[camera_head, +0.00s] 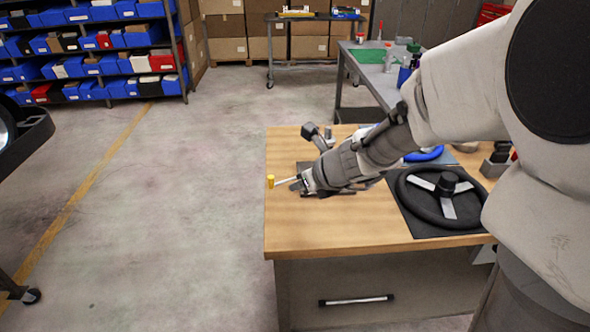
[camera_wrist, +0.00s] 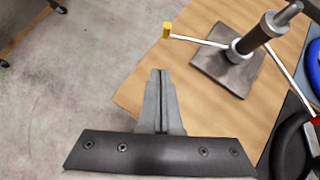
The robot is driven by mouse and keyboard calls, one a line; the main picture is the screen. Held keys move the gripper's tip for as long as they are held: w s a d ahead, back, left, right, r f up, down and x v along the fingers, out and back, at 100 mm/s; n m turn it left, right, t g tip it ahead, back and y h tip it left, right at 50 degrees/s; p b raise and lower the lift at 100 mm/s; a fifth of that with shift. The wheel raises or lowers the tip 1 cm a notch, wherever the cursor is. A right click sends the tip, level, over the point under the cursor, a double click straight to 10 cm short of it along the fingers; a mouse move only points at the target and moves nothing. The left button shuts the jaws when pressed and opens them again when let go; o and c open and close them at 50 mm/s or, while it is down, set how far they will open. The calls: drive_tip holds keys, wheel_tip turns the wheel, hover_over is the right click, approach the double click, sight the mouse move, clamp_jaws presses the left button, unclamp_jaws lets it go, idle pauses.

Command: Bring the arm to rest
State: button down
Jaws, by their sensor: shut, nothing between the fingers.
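My gripper (camera_head: 297,185) is over the left part of the wooden bench (camera_head: 330,230), at the end of my outstretched arm. In the wrist view my gripper (camera_wrist: 160,75) has its fingers together, with nothing between them. A grey plate with an upright post (camera_wrist: 228,68) stands beyond the fingertips, to the upper right. A thin white rod with a yellow tip (camera_wrist: 167,30) reaches left from the post; the yellow tip (camera_head: 270,181) also shows left of my gripper in the head view. In that view my wrist hides much of the stand. Whether the gripper touches the rod is unclear.
A black steering wheel (camera_head: 420,207) lies on a dark mat at the bench's right. A blue wheel (camera_head: 428,154) is behind it. A red-tipped rod (camera_wrist: 315,121) shows at the wrist view's right. Open floor (camera_head: 160,210) lies left of the bench; shelves (camera_head: 90,50) stand behind.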

drive_tip(key=s+r+n+g+p, duration=0.1)
drive_tip(key=s+r+n+p, duration=0.3)
drive_tip(key=s+r+n, duration=1.05)
drive_tip(key=s+d+r+n+g+h+p, duration=0.1)
drive_tip(key=s+d+n+h, duration=0.3)
drive_tip(key=s+d+n, duration=0.5)
drive_tip(key=n+p, duration=0.1)
drive_tip(key=n, duration=0.5)
drive_tip(key=shift+s+h+p, duration=0.2)
drive_tip(key=shift+h+p, duration=0.1)
drive_tip(key=shift+p, duration=0.05)
